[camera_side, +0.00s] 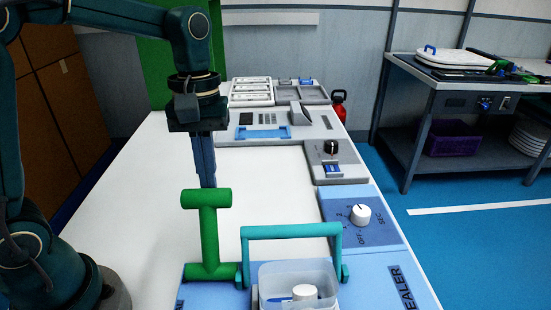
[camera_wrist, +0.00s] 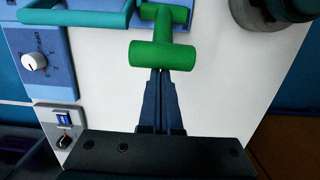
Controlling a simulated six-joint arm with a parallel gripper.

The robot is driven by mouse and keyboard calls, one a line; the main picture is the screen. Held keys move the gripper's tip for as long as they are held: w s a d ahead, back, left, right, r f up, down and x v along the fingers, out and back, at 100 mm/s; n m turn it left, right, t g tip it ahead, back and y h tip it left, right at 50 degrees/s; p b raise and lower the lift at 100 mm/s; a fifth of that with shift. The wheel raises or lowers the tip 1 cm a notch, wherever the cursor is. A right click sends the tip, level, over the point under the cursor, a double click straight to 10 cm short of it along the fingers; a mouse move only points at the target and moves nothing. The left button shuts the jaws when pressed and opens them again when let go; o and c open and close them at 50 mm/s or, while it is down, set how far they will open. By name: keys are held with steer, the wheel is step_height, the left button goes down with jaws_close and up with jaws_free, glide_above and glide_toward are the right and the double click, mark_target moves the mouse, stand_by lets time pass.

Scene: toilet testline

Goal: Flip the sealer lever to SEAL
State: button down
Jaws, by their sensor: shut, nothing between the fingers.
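The green T-shaped lever (camera_side: 208,240) stands upright at the left side of the blue sealer (camera_side: 385,285) in the side view. It also shows in the wrist view (camera_wrist: 162,52). My gripper (camera_side: 208,185) points down, its fingers together and empty, at the lever's crossbar, behind it as the side camera sees it. In the wrist view the fingertips (camera_wrist: 160,72) end at the crossbar's edge; whether they touch it I cannot tell. A teal handle bar (camera_side: 291,231) spans the sealer to the right of the lever. The SEAL marking is not readable.
A clear tub (camera_side: 298,285) with a white round piece and a blue item sits under the teal bar. A white dial (camera_side: 360,214) is on the blue panel to the right. The white table (camera_side: 260,175) is clear in the middle. Trays (camera_side: 250,92) stand at the back.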

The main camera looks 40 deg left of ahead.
steer(key=s+d+t+y, duration=0.1)
steer(key=s+d+r+t+y, duration=0.1)
steer(key=s+d+r, duration=0.1)
steer(key=s+d, duration=0.1)
steer(key=shift+t+y, duration=0.4)
steer(key=s+d+f, duration=0.2)
steer(key=s+d, duration=0.5)
steer(key=shift+s+d, duration=0.35)
steer(key=shift+s, duration=0.05)
steer(key=shift+f, duration=0.1)
steer(key=shift+t, duration=0.3)
steer(key=r, duration=0.5)
steer(key=shift+w+r, duration=0.2)
steer(key=shift+r, duration=0.05)
steer(key=shift+a, duration=0.1)
